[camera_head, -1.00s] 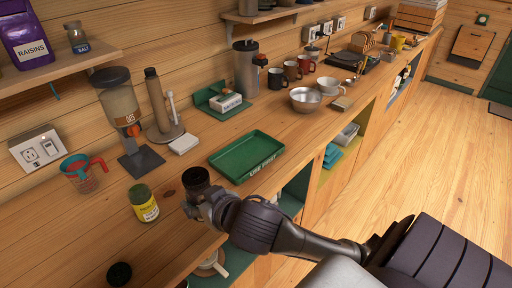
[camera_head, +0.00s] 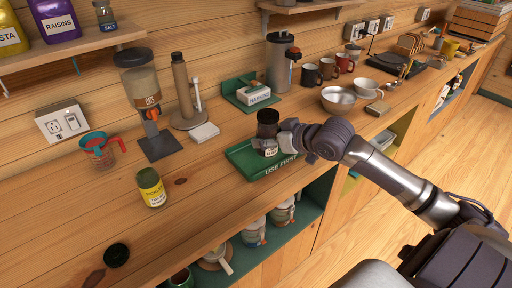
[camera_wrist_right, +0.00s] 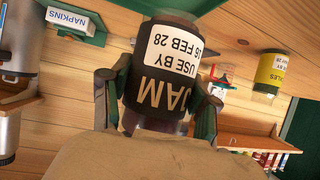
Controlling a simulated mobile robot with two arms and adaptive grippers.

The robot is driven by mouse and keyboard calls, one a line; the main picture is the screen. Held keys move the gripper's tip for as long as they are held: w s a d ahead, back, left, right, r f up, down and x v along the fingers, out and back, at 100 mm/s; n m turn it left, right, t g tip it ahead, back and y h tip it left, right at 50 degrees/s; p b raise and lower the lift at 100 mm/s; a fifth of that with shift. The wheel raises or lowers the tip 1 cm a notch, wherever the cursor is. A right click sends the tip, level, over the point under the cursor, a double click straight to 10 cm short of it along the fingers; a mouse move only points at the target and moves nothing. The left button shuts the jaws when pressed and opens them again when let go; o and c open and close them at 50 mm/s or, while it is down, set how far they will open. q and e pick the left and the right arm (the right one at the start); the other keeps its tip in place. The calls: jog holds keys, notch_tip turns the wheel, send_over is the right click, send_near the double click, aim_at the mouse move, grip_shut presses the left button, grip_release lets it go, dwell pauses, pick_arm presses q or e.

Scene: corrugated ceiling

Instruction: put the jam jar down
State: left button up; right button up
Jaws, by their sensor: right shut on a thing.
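The jam jar (camera_head: 267,131) is dark with a black lid and a white label. It is upright at the green tray marked "USE FIRST" (camera_head: 246,163); I cannot tell whether its base touches the tray floor. My right gripper (camera_head: 279,143) is shut on the jar from the right side. In the right wrist view the jar (camera_wrist_right: 160,72) shows upside down between the two fingers, with "JAM" and a "USE BY" label readable. My left gripper is not in view.
A yellow-labelled jar (camera_head: 151,188) stands left of the tray. A napkin box (camera_head: 253,94) and a white block (camera_head: 204,132) are behind it.

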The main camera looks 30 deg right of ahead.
aim_at(276, 155)
jog(key=x, duration=0.2)
jog(key=d+x, duration=0.1)
jog(key=x, duration=0.2)
jog(key=p+x, duration=0.1)
jog(key=x, duration=0.2)
jog(key=shift+w+d, duration=0.1)
jog(key=shift+d, duration=0.1)
jog(key=shift+f+p, duration=0.3)
jog(key=shift+f, duration=1.8)
jog(key=o, duration=1.5)
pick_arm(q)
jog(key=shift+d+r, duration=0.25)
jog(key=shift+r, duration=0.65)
pick_arm(e)
jog(key=shift+o, duration=0.2)
jog(key=v, duration=1)
jog(key=shift+s+b, duration=0.3)
jog(key=shift+b, duration=0.1)
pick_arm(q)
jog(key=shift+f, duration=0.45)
pick_arm(e)
jog(key=shift+s+d+r, duration=0.1)
jog(key=shift+s+r, duration=0.3)
jog(key=shift+s, duration=0.2)
